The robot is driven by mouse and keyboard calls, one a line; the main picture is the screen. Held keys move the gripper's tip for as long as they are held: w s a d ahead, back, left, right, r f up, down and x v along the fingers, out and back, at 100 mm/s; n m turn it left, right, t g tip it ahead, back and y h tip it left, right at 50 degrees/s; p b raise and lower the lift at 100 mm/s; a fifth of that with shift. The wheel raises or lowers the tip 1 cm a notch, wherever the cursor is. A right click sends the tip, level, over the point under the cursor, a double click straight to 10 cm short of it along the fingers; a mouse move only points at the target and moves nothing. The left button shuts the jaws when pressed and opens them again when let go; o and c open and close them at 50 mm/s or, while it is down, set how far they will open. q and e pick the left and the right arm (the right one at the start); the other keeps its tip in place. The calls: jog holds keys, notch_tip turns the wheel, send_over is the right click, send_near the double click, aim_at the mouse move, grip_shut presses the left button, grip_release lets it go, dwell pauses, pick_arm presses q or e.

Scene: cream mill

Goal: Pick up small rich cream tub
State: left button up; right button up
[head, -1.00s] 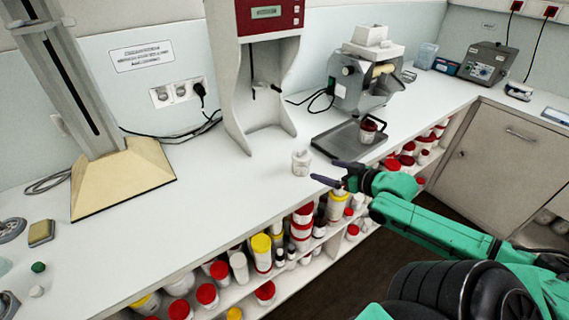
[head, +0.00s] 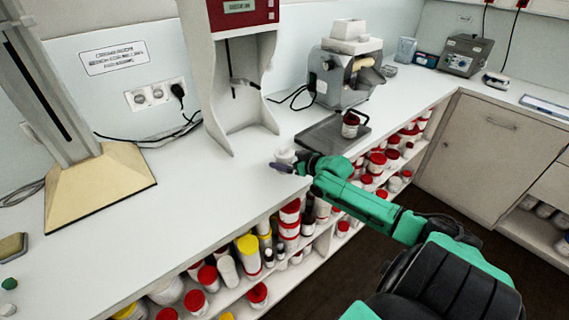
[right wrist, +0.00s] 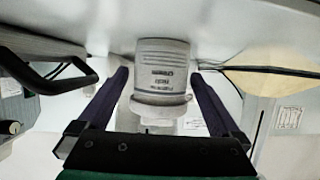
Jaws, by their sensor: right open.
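The small rich cream tub (head: 285,154) is white and stands on the white counter, partly hidden by my right gripper in the head view. My right gripper (head: 284,165) is at the tub. In the wrist view its two dark fingers (right wrist: 163,88) are spread, one on each side of the tub, with gaps showing. My left gripper is not in view.
Behind the tub is a grey stand machine (head: 236,100) with a red panel. To the right, a mill (head: 345,75) has a tray (head: 325,136) holding a red-lidded jar (head: 350,124). Shelves below hold several jars. The counter (head: 190,195) left of the tub is clear.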

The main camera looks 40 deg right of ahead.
jog(key=shift+w+f, duration=0.2)
jog(key=shift+w, duration=0.2)
jog(key=shift+s, duration=0.1)
jog(key=shift+c, duration=1.2)
jog(key=shift+r, duration=0.1)
jog(key=c, duration=1.1)
